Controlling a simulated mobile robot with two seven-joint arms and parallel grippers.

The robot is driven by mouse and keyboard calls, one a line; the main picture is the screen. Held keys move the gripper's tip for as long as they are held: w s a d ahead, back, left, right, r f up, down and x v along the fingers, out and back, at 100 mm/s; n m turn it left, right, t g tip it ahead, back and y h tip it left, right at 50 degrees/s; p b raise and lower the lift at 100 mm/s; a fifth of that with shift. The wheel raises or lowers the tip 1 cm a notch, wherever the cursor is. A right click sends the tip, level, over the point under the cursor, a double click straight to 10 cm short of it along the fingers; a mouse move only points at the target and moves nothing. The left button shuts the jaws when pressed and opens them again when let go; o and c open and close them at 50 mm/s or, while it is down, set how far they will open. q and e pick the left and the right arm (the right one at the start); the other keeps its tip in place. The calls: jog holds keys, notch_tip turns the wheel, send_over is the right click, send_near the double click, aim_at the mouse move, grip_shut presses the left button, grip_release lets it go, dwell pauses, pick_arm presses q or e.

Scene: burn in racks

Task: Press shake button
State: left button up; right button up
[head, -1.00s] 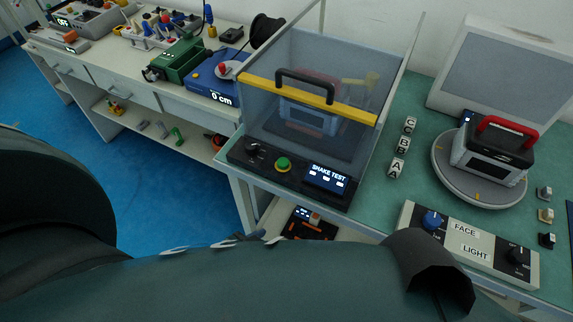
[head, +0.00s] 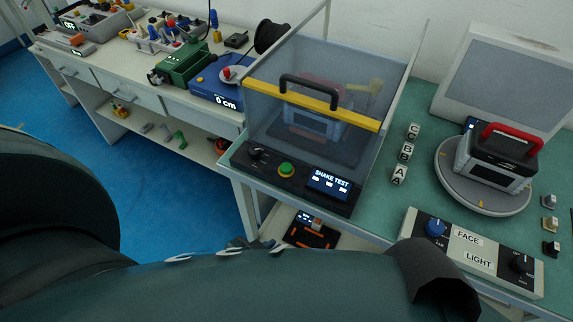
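The green shake button (head: 286,170) sits on the black front panel of the shake tester (head: 262,178), between a dark knob (head: 257,154) and a lit display reading "SHAKE TEST" (head: 329,184). The tester's clear lid with yellow bar (head: 345,115) and black handle is down. A grey-blue boxy device (head: 312,124) shows dimly inside. My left arm crosses the bottom of the view, below and apart from the button. A dark grey end piece (head: 440,272) shows at its right; no fingertips are distinguishable. My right gripper is not seen.
Right of the tester stand letter blocks (head: 406,152), a device with a red handle on a round turntable (head: 482,207), and a FACE/LIGHT knob panel (head: 470,252). A green box (head: 185,62) and blue scale (head: 216,90) are on the left bench. The space before the button is clear.

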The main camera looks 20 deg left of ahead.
pick_arm(q)
grip_shut()
dwell(1.0)
